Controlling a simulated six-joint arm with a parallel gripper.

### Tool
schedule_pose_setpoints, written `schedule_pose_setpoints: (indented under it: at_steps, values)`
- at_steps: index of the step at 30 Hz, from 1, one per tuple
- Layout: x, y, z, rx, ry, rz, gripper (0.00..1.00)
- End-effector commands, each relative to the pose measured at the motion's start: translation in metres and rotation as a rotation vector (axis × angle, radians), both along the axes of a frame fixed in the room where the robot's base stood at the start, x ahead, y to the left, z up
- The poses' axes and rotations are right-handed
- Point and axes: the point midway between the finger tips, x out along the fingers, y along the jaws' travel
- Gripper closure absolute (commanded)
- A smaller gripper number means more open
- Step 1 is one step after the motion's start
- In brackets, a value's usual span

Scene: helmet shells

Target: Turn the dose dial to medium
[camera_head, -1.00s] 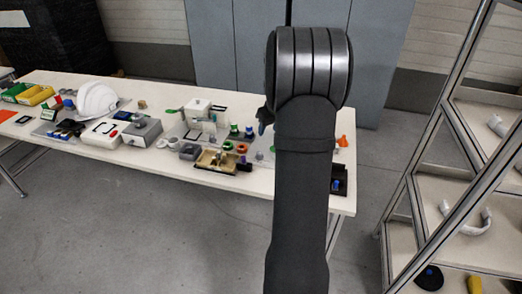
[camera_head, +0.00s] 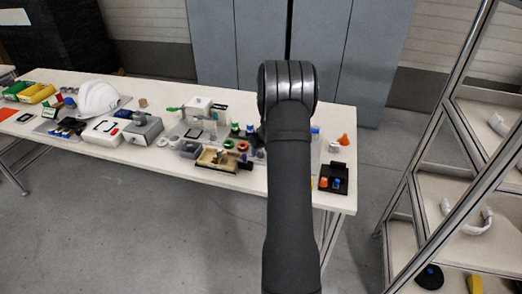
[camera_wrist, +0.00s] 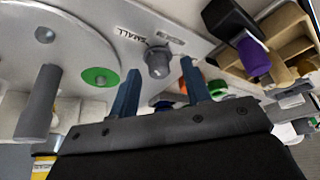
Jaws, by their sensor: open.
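In the wrist view, a small grey knob (camera_wrist: 158,62), which looks like the dose dial, stands on a pale plate beside a label reading SMALL (camera_wrist: 131,33). No other setting label is readable, and I cannot tell where the dial points. My gripper (camera_wrist: 160,67) is open, with its two blue fingers apart. The knob shows between the fingertips, with gaps on both sides; I cannot tell how far it reaches between them. In the head view, my arm covers the gripper and the dial.
In the wrist view, a green disc (camera_wrist: 100,77) and grey post (camera_wrist: 38,105) stand left. A purple-ended part (camera_wrist: 253,58) and wooden tray (camera_wrist: 297,52) lie right. In the head view, a white helmet (camera_head: 97,98) and a black stand (camera_head: 334,178) sit on the table.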

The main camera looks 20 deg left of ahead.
Motion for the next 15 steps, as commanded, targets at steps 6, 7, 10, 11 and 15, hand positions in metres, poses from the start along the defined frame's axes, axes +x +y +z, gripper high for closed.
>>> schedule_pose_setpoints:
  at_steps: [6,7,10,11,15]
  values:
    - [0.0012,0.0012,-0.0037,0.001,-0.001,0.0,0.56]
    - [0.0012,0.0012,-0.0037,0.001,-0.001,0.0,0.56]
    - [0.0012,0.0011,-0.0037,0.001,-0.001,0.0,0.56]
    - [0.0012,0.0011,-0.0036,0.001,-0.001,0.0,0.6]
    - [0.0012,0.001,-0.0035,0.0,-0.001,0.0,0.88]
